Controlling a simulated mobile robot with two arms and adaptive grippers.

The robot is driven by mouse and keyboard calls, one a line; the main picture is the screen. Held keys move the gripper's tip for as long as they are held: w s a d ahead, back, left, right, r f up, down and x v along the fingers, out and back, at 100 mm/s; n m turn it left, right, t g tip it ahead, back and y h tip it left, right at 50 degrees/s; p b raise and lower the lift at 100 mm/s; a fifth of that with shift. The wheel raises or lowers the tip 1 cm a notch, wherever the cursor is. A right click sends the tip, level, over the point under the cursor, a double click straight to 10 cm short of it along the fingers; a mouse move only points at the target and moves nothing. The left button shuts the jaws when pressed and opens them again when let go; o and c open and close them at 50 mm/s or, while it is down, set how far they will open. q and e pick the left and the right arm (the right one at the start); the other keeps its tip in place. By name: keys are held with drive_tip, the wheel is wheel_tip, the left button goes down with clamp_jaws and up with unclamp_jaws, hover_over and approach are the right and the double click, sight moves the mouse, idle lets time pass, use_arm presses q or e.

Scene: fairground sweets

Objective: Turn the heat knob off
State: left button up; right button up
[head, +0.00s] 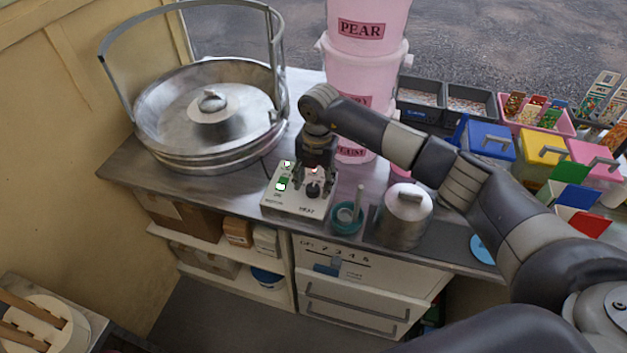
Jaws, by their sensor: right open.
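The heat knob (312,190) is a small dark knob on a pale control box (283,202) on the metal counter. The box also carries a green switch (283,184) to the left of the knob and small lit lamps above. My right gripper (314,187) points down over the knob with its fingers open, one on either side of it. I cannot tell whether the fingers touch the knob. The gripper partly hides the knob and the back of the box. My left gripper is not in view.
A large metal floss pan (165,147) with a raised hoop stands left of the box. Stacked pink tubs (364,67) stand behind. A teal ring-shaped holder (346,222) and a lidded metal canister (402,228) stand close on the right. Coloured bins (488,141) fill the far right.

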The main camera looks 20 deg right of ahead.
drive_tip(key=shift+f, duration=0.75)
drive_tip(key=c, duration=1.1)
